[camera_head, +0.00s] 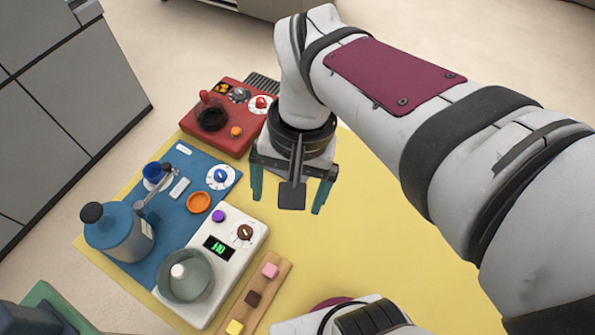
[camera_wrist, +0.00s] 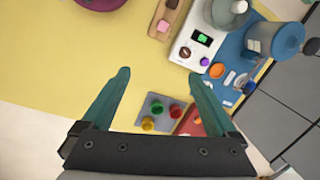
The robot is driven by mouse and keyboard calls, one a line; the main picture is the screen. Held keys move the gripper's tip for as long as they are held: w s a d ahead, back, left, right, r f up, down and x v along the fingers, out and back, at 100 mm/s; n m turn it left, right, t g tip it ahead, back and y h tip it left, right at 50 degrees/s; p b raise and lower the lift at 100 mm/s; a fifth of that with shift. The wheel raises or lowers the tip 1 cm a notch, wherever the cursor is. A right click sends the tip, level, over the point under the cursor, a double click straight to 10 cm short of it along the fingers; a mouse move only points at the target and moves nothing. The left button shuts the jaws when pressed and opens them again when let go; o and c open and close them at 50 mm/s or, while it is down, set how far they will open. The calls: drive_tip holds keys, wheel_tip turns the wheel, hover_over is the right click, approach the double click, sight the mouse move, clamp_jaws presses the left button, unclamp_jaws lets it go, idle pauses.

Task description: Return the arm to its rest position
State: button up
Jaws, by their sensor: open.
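My gripper (camera_head: 289,196) hangs over the yellow tabletop (camera_head: 375,215) in the head view, its two teal fingers spread wide with nothing between them. In the wrist view my gripper (camera_wrist: 158,76) is also open and empty, with the yellow tabletop beyond its tips. The arm reaches in from the right of the head view and bends down at the wrist. A grey plate with red, yellow and green knobs (camera_wrist: 161,112) shows between the fingers in the wrist view, below and apart from them.
Left of my gripper are a red unit (camera_head: 222,125), a blue panel (camera_head: 185,215), a blue bottle (camera_head: 118,232) and a white scale (camera_head: 235,262) with a bowl. A wooden strip with coloured blocks (camera_head: 253,298) lies nearer. Grey cabinets (camera_head: 75,110) stand left.

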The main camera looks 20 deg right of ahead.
drive_tip(key=s+d+f, duration=0.1)
drive_tip(key=s+f, duration=0.3)
drive_tip(key=s, duration=0.4)
drive_tip(key=shift+d, duration=0.1)
drive_tip(key=shift+c, duration=0.3)
idle(1.6)
